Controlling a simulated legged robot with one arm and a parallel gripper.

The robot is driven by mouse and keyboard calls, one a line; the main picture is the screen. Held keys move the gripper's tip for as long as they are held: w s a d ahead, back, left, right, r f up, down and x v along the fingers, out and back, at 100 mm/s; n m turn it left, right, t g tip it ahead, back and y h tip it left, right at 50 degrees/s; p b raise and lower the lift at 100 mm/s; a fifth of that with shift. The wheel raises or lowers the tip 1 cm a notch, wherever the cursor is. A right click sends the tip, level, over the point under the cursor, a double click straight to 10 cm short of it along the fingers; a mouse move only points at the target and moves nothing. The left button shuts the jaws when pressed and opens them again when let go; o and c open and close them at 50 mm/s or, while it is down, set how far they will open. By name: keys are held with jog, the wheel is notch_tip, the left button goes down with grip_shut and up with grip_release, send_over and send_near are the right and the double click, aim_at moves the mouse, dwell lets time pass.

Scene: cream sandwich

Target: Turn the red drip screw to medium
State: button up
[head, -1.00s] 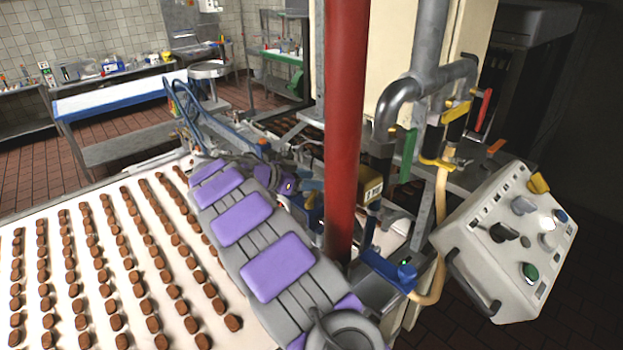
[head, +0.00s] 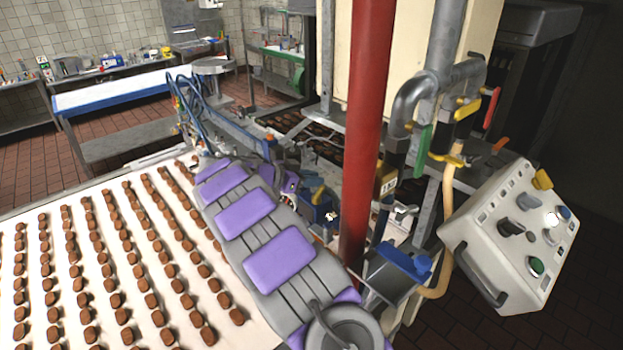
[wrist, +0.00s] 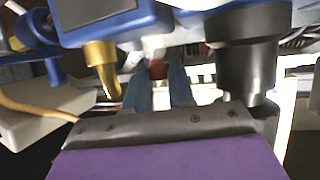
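A small red piece, likely the drip screw (wrist: 157,69), shows in the wrist view just beyond and between the fingers of my gripper (wrist: 160,82). The two blue-grey fingers stand apart, with a gap between them. I cannot tell whether either finger touches the red piece. In the head view I cannot pick out the screw; my purple and grey arm, the red post and machine parts crowd that area.
In the wrist view, a brass fitting (wrist: 104,65) hangs close at left and a dark cylinder (wrist: 248,60) at right. In the head view, a red post (head: 368,130) stands right of my arm, a control box (head: 512,240) further right, and a chocolate-covered belt (head: 60,215) left.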

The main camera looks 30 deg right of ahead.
jog(key=shift+w+a+r, duration=0.15)
jog(key=shift+a, duration=0.85)
grip_shut()
jog(key=shift+n+t+b, duration=0.3)
jog(key=shift+t+b, duration=0.2)
jog(key=shift+b, duration=0.4)
jog(key=shift+b, duration=0.6)
jog(key=n+t+b, duration=0.1)
jog(key=t+b, duration=0.1)
jog(key=b, duration=0.1)
jog(key=n+t+b, duration=0.1)
jog(key=n+b, duration=0.1)
jog(key=b, duration=0.2)
jog(key=shift+s+d+t, duration=0.1)
jog(key=shift+s+t, duration=0.3)
jog(key=shift+r+n+t+y+b, duration=0.2)
jog(key=shift+n+t+y+b, duration=0.25)
jog(key=shift+n+b, duration=0.4)
